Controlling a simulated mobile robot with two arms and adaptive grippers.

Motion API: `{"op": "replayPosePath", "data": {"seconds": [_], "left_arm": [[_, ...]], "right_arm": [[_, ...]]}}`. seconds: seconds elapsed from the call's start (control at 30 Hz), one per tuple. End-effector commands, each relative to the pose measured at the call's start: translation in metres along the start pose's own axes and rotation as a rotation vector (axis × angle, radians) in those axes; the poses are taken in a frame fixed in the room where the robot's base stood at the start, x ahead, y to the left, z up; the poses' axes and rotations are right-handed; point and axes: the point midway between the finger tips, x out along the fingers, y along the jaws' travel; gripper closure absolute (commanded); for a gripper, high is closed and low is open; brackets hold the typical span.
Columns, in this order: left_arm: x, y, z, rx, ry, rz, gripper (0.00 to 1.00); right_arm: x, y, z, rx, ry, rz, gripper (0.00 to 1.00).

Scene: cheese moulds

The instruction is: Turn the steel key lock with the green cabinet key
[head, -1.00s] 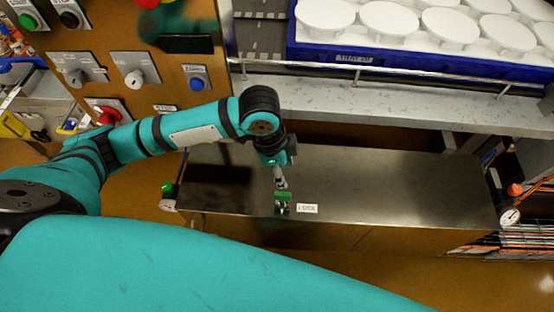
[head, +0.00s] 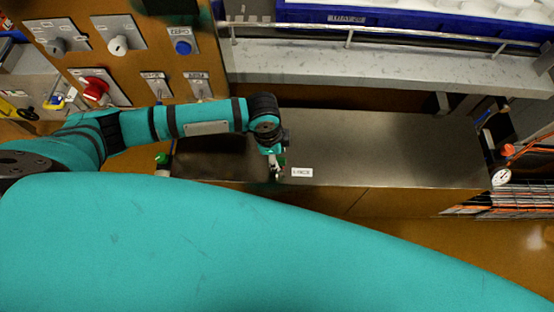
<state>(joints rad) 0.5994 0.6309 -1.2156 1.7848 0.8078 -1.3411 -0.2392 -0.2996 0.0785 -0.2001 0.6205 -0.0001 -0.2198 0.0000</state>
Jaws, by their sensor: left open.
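My left gripper (head: 275,173) points down at the front edge of the steel cabinet top (head: 390,145), just left of the white LOCK label (head: 301,172). Its jaws are open, at the place of the key lock. A small patch of green (head: 281,161) shows beside the gripper; I cannot tell whether it is the green cabinet key or a light on the gripper. The gripper hides the lock and most or all of the key. I cannot tell whether the fingers touch the key. My right gripper is out of view.
A panel with knobs, a red button (head: 96,88) and a blue button (head: 183,47) stands at upper left. A grey shelf with a rail (head: 390,68) and a blue crate (head: 420,22) lies behind. A gauge (head: 501,177) is at right. My large teal arm part covers the foreground.

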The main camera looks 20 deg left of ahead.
Motion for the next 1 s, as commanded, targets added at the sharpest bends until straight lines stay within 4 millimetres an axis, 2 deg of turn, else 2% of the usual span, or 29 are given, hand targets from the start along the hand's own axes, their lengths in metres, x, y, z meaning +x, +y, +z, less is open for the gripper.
{"op": "replayPosePath", "data": {"seconds": [0.1, 0.23, 0.6, 0.93, 1.0], "left_arm": [[0.018, 0.001, 0.0, 0.0, 0.0, 0.001, 0.58], [0.029, 0.0, 0.0, 0.001, -0.001, 0.001, 0.58], [0.034, 0.0, 0.0, 0.001, 0.001, 0.0, 0.58], [0.034, 0.0, 0.0, 0.001, 0.0, 0.0, 1.0], [0.034, 0.0, 0.0, 0.001, 0.0, 0.0, 1.0]], "right_arm": [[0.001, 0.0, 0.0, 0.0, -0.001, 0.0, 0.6], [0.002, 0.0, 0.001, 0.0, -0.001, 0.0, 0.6], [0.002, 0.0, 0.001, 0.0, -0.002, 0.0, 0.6], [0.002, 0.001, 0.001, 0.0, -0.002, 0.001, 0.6], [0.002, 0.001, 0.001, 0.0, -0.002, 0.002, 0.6]]}}
